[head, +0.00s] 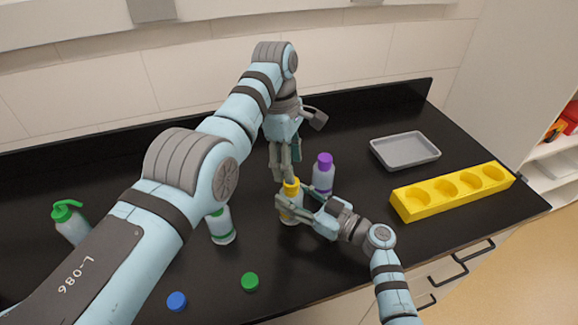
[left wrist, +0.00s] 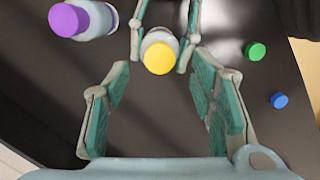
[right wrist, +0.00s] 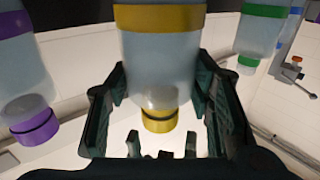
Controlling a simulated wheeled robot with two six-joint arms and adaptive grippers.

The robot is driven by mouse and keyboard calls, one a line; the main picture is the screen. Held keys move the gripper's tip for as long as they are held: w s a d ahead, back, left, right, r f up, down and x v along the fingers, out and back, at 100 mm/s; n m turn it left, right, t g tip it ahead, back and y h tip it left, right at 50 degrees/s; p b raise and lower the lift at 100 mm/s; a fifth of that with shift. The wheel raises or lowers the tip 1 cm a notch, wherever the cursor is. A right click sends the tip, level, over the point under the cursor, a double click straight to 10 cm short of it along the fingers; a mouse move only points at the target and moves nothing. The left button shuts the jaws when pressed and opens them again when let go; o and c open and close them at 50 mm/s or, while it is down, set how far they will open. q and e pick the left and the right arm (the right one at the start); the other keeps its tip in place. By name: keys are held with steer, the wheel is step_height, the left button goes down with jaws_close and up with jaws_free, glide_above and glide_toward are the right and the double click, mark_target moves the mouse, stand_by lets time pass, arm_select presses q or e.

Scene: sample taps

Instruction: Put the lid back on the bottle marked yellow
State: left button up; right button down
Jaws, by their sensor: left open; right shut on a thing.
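The yellow-marked bottle (head: 291,214) stands on the black bench, with a yellow band (right wrist: 162,18) around its body. My right gripper (head: 299,203) is shut on its sides. A yellow lid (head: 291,186) sits on top of the bottle; it also shows in the left wrist view (left wrist: 159,58) and the right wrist view (right wrist: 160,120). Whether it is fully seated I cannot tell. My left gripper (head: 286,174) is open and points down just above the lid. In the left wrist view its fingers are apart, with the lid beyond their tips.
A purple-lidded bottle (head: 323,178) stands close behind and right. A green-marked bottle (head: 221,228) stands left, partly behind my left arm. Loose green (head: 250,282) and blue (head: 177,301) lids lie in front. A yellow rack (head: 405,211), grey tray (head: 405,150) and green-topped pump bottle (head: 68,222) stand farther out.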

arm_select(q)
steer(key=shift+r, duration=0.15)
steer(key=r, duration=0.1)
steer(key=r+n, duration=0.1)
steer(key=r, duration=0.1)
steer(key=shift+d+r+t+y, duration=0.2)
steer(key=shift+d+t+y, duration=0.1)
steer(key=shift+d+t, duration=0.1)
steer(key=n, duration=0.5)
steer(key=shift+s+a+f+n+y, duration=0.15)
steer(key=shift+s+f+n+y, duration=0.15)
steer(key=shift+y, duration=0.1)
steer(key=shift+w+n, duration=0.15)
steer(key=shift+n, duration=0.55)
steer(key=shift+f, duration=0.1)
glide_above(297, 197)
steer(key=w+a, duration=0.1)
steer(key=w, duration=0.1)
steer(key=shift+s+a+f, duration=0.1)
steer(key=shift+s+f, duration=0.05)
steer(key=shift+f, duration=1.85)
steer(key=shift+s+a+f, duration=0.1)
steer(key=shift+f, duration=1.85)
